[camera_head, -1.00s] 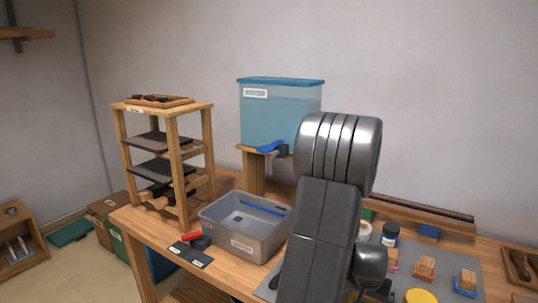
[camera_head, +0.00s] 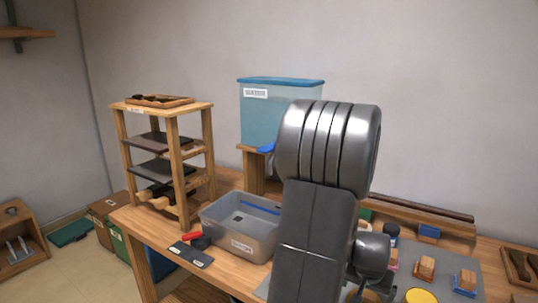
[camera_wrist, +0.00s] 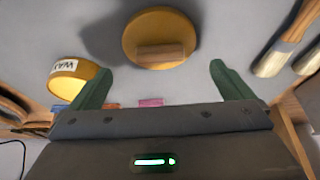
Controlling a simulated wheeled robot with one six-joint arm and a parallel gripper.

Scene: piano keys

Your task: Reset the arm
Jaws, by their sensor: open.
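My gripper (camera_wrist: 162,88) shows in the wrist view with its two green fingers spread apart and nothing between them. Beyond the fingertips is a round yellow pad with a wooden handle (camera_wrist: 160,37) on a grey surface. A yellow jar labelled WAX (camera_wrist: 74,78) is just left of the left finger. In the head view my raised arm fills the middle right and hides part of the bench; I cannot make out the gripper's fingers there.
A grey bin (camera_head: 240,226) stands on the wooden bench left of my arm. A wooden rack (camera_head: 172,150) is at the left and a blue water tank (camera_head: 262,110) behind. Several wooden-backed blocks (camera_head: 425,266) sit at right. Brushes (camera_wrist: 285,40) lie at right in the wrist view.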

